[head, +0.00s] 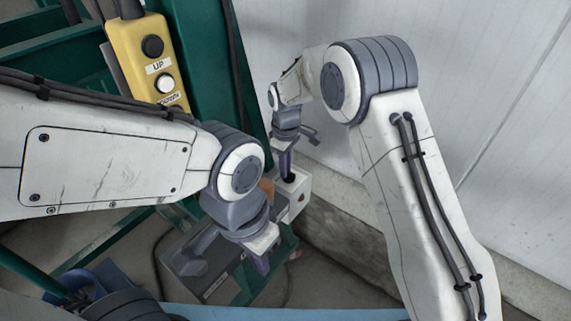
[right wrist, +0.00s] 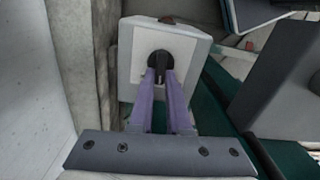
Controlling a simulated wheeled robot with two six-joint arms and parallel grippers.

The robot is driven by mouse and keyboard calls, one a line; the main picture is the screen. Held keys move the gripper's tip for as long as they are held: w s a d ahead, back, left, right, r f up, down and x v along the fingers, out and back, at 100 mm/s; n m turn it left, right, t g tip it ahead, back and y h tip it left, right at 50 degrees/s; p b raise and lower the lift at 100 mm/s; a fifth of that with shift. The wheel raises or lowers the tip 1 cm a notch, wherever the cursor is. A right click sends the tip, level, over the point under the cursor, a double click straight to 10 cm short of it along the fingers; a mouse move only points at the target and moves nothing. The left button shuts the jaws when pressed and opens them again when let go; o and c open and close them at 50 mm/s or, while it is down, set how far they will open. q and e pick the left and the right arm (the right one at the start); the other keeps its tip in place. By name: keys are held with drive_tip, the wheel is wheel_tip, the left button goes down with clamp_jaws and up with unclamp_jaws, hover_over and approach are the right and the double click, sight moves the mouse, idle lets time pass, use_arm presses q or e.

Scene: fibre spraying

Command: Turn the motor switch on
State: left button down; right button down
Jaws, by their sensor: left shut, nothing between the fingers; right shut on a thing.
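The motor switch is a white box (head: 300,194) with a dark knob (head: 290,178), at the centre of the head view. In the right wrist view the light box (right wrist: 123,62) fills the upper middle, its black knob (right wrist: 160,61) on the near face. My right gripper (head: 287,170) reaches down to the knob. Its two purple fingers (right wrist: 163,80) are shut on the knob, partly hiding it. My left gripper (head: 262,266) is shut and empty, lower in the head view and apart from the switch. The knob's on or off position cannot be told.
A yellow pendant (head: 150,65) with UP and DOWN buttons hangs at the upper left by a green frame (head: 185,25). A white wall (head: 490,90) and concrete ledge (head: 350,225) stand close on the right. A grey box (head: 215,285) lies below my left gripper.

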drive_tip(key=m, duration=0.2)
drive_tip(key=m+p, duration=0.1)
drive_tip(key=m, duration=0.1)
drive_tip(key=shift+w+d+r, duration=0.1)
drive_tip(key=shift+w, duration=0.1)
drive_tip(key=shift+w+d+m+p, duration=0.15)
drive_tip(key=shift+m+p, duration=0.45)
drive_tip(key=shift+m, duration=1.3)
drive_tip(key=c, duration=0.9)
unclamp_jaws()
drive_tip(key=shift+r+b, duration=0.55)
drive_tip(key=shift+r, duration=4.65)
